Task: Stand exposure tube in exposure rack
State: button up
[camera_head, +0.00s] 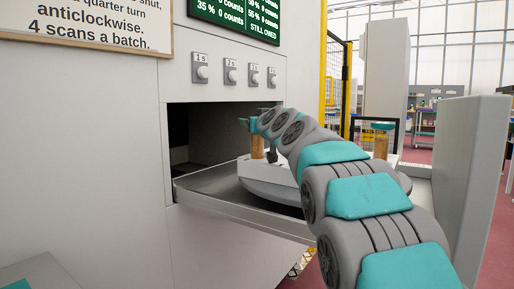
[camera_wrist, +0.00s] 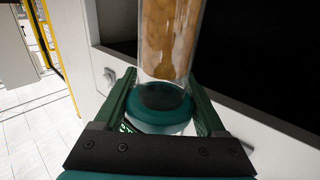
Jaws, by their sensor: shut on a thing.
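A clear exposure tube (camera_wrist: 167,45) filled with tan grain has a teal cap (camera_wrist: 160,118). My gripper (camera_wrist: 162,92) is shut on it at the cap, with a green finger on either side. In the head view the held tube (camera_head: 257,147) looks upright at the mouth of the machine's opening, over a pale rounded rack (camera_head: 272,188). I cannot tell whether its lower end touches the rack. A second teal-capped tube (camera_head: 380,144) stands upright farther right, behind my arm, its base hidden. My arm hides much of the rack.
The rack is on a grey metal tray (camera_head: 235,212) that extends from the dark opening (camera_head: 205,130). Several knobs (camera_head: 230,77) line the machine front above it. A grey upright panel (camera_head: 468,185) stands to the right, and a yellow post (camera_head: 346,90) behind.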

grip_shut()
dwell(0.5)
notch_tip(320, 180, up, 10)
jog(key=p, duration=0.4)
dwell(0.6)
